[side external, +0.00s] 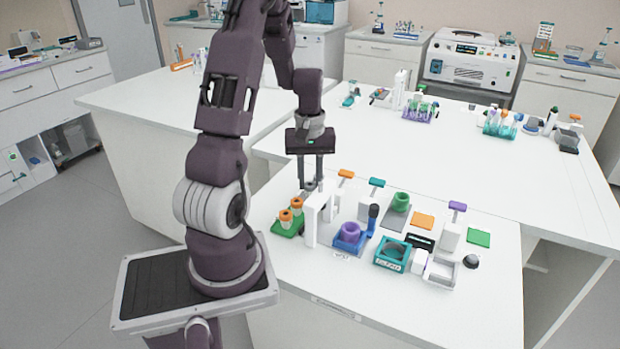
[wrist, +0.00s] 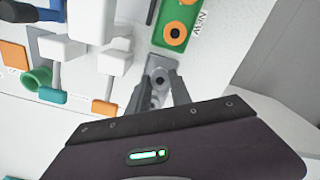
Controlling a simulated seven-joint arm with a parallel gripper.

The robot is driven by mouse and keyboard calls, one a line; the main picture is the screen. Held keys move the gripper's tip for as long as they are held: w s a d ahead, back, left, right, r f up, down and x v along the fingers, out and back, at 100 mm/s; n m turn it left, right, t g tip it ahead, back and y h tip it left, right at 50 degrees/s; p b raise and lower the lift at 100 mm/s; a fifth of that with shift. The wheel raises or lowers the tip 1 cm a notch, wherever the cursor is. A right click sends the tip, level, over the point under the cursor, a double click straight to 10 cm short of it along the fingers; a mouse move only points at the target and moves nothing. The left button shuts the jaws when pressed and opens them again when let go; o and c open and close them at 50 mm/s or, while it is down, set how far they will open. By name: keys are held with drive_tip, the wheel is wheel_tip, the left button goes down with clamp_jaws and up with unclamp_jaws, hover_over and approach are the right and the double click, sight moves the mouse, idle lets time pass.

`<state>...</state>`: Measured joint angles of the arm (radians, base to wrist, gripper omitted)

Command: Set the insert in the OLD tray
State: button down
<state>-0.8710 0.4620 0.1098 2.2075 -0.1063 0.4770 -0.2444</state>
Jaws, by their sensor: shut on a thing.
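My gripper (side external: 312,186) is shut on a small grey insert, whose round top with a dark centre shows between the fingertips in the wrist view (wrist: 160,78). The insert is mostly hidden by the fingers in the side view. A green tray (side external: 287,233), with a label reading NEW in the wrist view (wrist: 193,42), holds orange-topped inserts (side external: 297,205) just left of and in front of my gripper. A teal tray (side external: 377,262) with a round dark opening stands at the front of the table, right of my gripper; its front label is too small to read surely.
A white frame (side external: 312,228) stands close in front of my gripper. White blocks with coloured handles (side external: 377,183) crowd the middle. The table's back is clearer.

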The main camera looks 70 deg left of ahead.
drive_tip(key=shift+f, duration=0.15)
drive_tip(key=c, duration=1.1)
unclamp_jaws()
wheel_tip(320, 180, up, 7)
drive_tip(key=shift+r, duration=0.1)
